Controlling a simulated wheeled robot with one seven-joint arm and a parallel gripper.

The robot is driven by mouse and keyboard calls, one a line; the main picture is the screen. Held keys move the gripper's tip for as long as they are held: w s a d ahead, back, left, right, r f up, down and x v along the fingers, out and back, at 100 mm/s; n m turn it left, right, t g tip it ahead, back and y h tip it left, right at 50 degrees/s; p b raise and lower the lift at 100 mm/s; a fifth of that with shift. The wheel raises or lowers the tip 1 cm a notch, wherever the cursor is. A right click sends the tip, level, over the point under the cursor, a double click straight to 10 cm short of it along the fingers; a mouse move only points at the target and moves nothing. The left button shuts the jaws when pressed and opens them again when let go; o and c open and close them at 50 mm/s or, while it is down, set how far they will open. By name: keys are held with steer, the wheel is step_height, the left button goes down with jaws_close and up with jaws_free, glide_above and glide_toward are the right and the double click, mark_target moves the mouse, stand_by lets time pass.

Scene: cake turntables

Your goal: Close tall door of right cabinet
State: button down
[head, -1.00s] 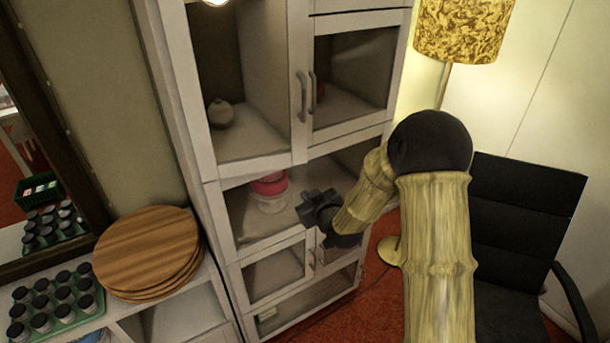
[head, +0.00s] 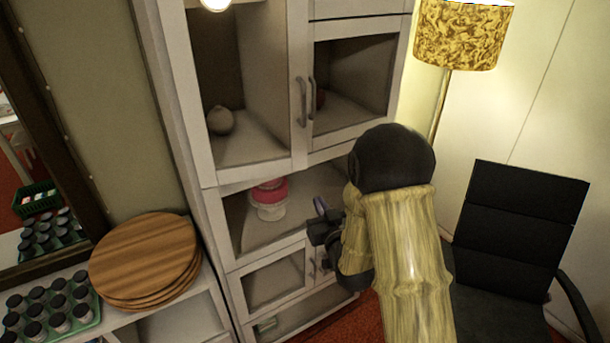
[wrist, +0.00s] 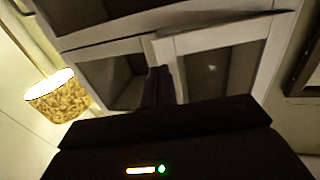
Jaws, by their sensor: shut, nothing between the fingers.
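The white cabinet (head: 208,215) stands in the middle of the head view. Its tall glass-fronted left door (head: 246,163) has a vertical grey handle (head: 301,100) on its right edge, beside the handle of the right door (head: 345,143). The left door's lower edge sits lower and seems to stand slightly forward; I cannot tell how far it is open. My gripper (head: 318,224) is shut and empty, in front of the open shelf below these doors, apart from the handles. The wrist view shows its dark fingers (wrist: 158,86) before the cabinet doors.
A pink and white cake stand (head: 270,198) is on the open shelf. Small lower doors (head: 272,283) are beneath. Wooden boards (head: 145,258) and several jars (head: 50,310) are at left. A yellow lamp (head: 462,35) and black chair (head: 518,220) are at right.

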mark_target(301, 169)
steer(key=p+x, duration=0.7)
steer(key=x, duration=0.6)
steer(key=shift+a, duration=0.1)
